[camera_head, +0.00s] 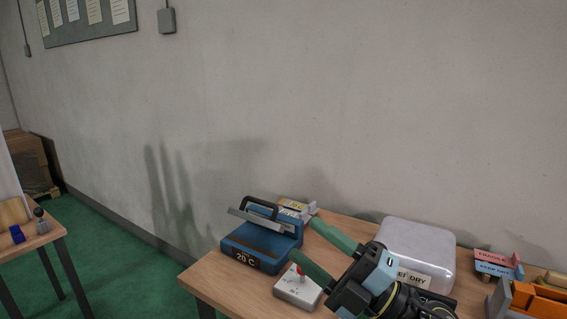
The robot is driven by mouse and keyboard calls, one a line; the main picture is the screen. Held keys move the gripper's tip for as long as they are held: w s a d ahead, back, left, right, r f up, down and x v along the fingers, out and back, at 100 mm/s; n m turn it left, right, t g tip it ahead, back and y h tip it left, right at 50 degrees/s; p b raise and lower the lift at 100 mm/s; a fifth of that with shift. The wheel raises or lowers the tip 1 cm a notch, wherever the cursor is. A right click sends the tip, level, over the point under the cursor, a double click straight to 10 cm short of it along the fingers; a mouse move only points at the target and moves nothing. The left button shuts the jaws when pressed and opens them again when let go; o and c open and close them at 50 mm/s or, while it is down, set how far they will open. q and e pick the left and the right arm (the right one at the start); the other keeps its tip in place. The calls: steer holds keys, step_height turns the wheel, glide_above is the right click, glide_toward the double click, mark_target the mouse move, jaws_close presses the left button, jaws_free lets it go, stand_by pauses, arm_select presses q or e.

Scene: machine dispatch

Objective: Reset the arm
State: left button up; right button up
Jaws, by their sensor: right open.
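My right gripper (322,257) shows at the lower middle, over the wooden table. Its two green fingers are spread apart with nothing between them. The fingers point up and left, towards a blue press-like machine (258,243) with a raised lid and a "20 C" label. A small white control box (298,288) with a red lever sits just below the fingers. My left gripper is not in view.
A white box with a "DRY" label (418,252) stands behind my right arm. Red and blue signs (497,262) and an orange object (537,300) are at the right. Another table (35,243) is at far left, with green floor between. A wall closes the back.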

steer(key=s+d+f+m+t+h, duration=0.1)
steer(key=d+f+m+h, duration=0.8)
steer(key=m, duration=0.3)
steer(key=s+d+f+m+t+h, duration=0.1)
steer(key=d+f+m+t+h, duration=0.1)
steer(key=d+f+m+h, duration=0.7)
steer(key=s+f+m+g+h, duration=0.1)
steer(key=s+f+m+g, duration=0.2)
steer(key=s+f+g, duration=0.5)
steer(key=s+f+m+g, duration=0.3)
steer(key=s+f, duration=0.2)
steer(key=s, duration=0.7)
step_height(320, 180, down, 27)
steer(key=s+g+b, duration=0.1)
steer(key=s+g, duration=0.1)
steer(key=s+d+f+b, duration=0.1)
steer(key=s+d+f, duration=0.1)
steer(key=s+f, duration=1.3)
steer(key=shift+s+f+n+g+h, duration=0.3)
steer(key=shift+s+f+n+g, duration=0.1)
steer(key=shift+s, duration=0.45)
